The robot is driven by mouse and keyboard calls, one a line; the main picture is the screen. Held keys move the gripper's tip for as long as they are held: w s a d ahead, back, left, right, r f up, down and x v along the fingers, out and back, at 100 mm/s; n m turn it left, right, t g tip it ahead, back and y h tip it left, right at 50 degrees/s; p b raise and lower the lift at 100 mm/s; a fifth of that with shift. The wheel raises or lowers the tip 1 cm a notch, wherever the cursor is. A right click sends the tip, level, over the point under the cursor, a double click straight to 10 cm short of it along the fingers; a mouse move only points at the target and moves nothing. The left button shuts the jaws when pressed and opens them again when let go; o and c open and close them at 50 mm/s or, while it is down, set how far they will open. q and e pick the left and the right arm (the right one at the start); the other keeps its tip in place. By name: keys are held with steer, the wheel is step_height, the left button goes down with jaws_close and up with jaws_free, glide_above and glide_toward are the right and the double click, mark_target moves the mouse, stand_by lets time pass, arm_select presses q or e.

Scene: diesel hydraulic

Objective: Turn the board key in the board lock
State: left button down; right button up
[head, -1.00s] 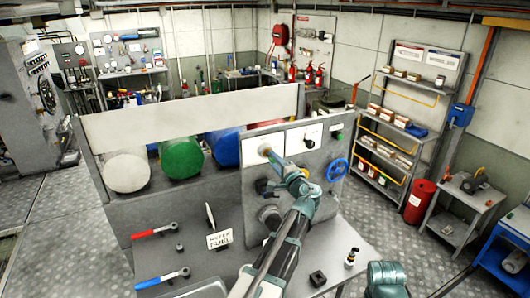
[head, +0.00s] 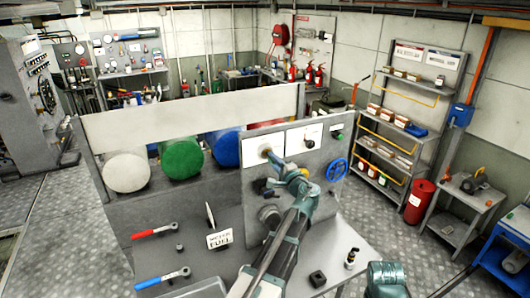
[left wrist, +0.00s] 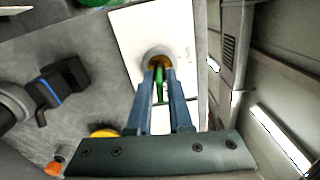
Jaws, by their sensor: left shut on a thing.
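The upright grey panel (head: 335,165) stands on the bench in the head view. The board lock (head: 267,151), a round brass-and-grey ring, is on a white plate at its upper left. In the left wrist view the lock (left wrist: 158,57) is straight ahead at the fingertips. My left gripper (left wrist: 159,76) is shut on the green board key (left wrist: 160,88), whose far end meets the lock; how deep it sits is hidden. In the head view my left gripper (head: 273,159) reaches the panel from the front, and the key cannot be made out.
A blue handwheel (head: 337,170) is on the panel's right. A dark fitting with a blue band (left wrist: 60,88) juts out near the gripper in the wrist view. Red-handled (head: 155,231) and blue-handled (head: 162,278) tools and a paper sign (head: 219,239) are on the left.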

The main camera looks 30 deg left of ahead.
arm_select(q)
steer(key=m, duration=0.8)
steer(key=shift+m, duration=0.3)
steer(key=m, duration=0.9)
steer(key=c, duration=0.8)
jaws_free()
steer(key=shift+o, duration=0.2)
steer(key=v, duration=1.4)
